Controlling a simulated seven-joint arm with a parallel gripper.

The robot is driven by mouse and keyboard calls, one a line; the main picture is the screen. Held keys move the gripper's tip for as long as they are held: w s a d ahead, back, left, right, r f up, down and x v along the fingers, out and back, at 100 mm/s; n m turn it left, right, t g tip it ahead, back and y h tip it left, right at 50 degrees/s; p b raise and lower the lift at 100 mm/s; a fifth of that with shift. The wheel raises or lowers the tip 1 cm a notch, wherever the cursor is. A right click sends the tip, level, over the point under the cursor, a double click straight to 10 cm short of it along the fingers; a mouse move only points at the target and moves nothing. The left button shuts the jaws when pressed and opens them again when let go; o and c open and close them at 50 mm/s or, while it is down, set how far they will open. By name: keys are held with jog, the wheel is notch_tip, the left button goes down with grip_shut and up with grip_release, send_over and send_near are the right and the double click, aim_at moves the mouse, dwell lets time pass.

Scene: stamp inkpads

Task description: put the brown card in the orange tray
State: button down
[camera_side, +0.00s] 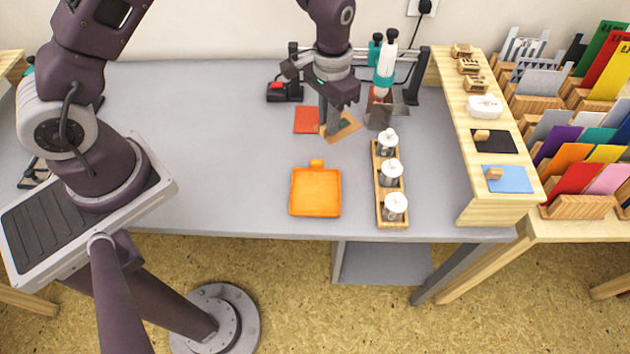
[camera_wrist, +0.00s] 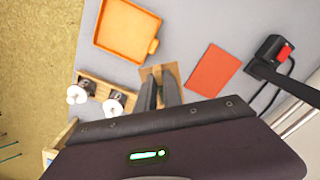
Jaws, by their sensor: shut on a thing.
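The brown card (camera_side: 347,131) is tilted in the side view, at the fingertips of my gripper (camera_side: 329,124). My gripper is shut on the card, and the fingers cover part of it. In the wrist view the brown card (camera_wrist: 172,70) shows past the tips of my gripper (camera_wrist: 159,88). The orange tray (camera_side: 315,212) lies empty on the table, below the card in the side view. In the wrist view the tray (camera_wrist: 103,42) is at the upper left, apart from the card.
An orange-red card (camera_side: 306,119) lies flat just left of my gripper. A wooden rack (camera_side: 378,205) with white-topped stamps stands right of the tray. A red-and-black device (camera_side: 285,90) is behind. The table left of the tray is clear.

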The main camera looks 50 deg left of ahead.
jog(key=s+d+n, duration=0.6)
jog(key=s+n, duration=0.3)
jog(key=n, duration=0.1)
send_near(315, 203)
notch_tip(315, 203, down, 5)
jog(key=shift+f, duration=0.4)
jog(key=shift+f, duration=0.15)
jog(key=c, duration=1.5)
grip_release()
notch_tip(315, 203, up, 13)
jog(key=shift+f, duration=0.2)
